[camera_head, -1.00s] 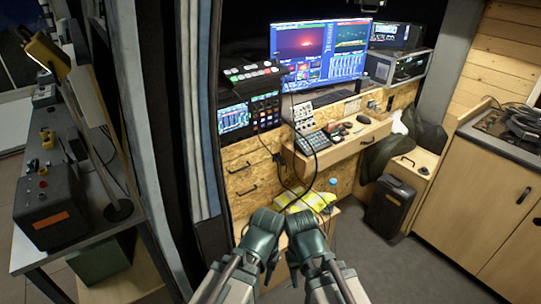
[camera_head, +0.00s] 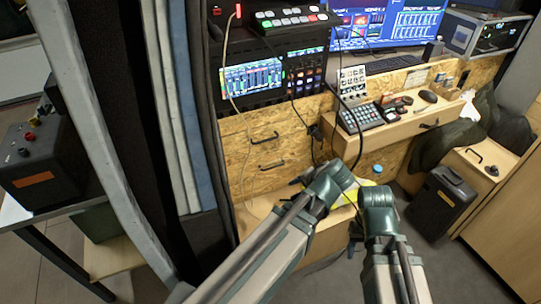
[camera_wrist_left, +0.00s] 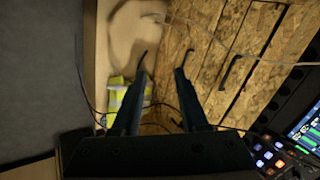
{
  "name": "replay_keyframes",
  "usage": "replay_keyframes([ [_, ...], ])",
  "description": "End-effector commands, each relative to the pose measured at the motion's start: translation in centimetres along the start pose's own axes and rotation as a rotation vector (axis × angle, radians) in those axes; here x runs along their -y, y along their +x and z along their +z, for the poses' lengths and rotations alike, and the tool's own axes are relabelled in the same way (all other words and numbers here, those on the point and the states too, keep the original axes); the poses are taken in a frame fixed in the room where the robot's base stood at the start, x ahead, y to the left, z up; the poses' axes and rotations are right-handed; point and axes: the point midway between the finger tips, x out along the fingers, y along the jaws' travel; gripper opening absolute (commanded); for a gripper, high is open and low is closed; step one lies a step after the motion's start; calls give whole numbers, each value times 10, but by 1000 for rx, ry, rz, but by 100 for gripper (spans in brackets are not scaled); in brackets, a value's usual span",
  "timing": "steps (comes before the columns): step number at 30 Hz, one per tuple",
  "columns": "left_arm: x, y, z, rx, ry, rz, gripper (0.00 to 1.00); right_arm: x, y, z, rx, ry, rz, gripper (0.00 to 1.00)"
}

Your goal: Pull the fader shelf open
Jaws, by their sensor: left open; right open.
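The pale wooden shelf (camera_head: 436,113), which I take to be the fader shelf, juts from the desk in the head view. It bears a grey control panel with keys (camera_head: 362,117) and has a dark handle (camera_head: 430,125) on its front. My left gripper (camera_head: 298,181) is low in front of the chipboard cabinet, apart from the shelf. In the left wrist view its two fingers (camera_wrist_left: 161,62) are spread with nothing held between them. My right gripper (camera_head: 355,235) is below the shelf, open, its fingers partly hidden by my arm.
Chipboard drawer fronts (camera_head: 240,150) with dark handles (camera_head: 271,165) are left of the shelf. Cables hang over the front. A yellow vest (camera_head: 345,195) lies below. A black case (camera_head: 442,200) stands on the floor at right; a dark curtain (camera_head: 165,130) hangs at left.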

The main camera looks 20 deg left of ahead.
Motion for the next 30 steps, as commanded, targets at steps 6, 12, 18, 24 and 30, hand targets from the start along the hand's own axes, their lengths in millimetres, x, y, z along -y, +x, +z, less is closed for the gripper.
replay_keyframes([
  [6,45,80,-33,-116,102,-367,43,9,95,-6,0,0,0,50],
  [12,76,100,-56,-173,213,-601,43,13,137,-8,0,0,0,50],
  [18,90,102,-66,-193,276,-707,43,14,152,-9,0,0,0,50],
  [24,94,100,-68,-195,286,-724,43,14,151,-9,0,0,0,50],
  [30,106,116,-74,-193,284,-723,43,15,157,-9,0,0,0,50],
])
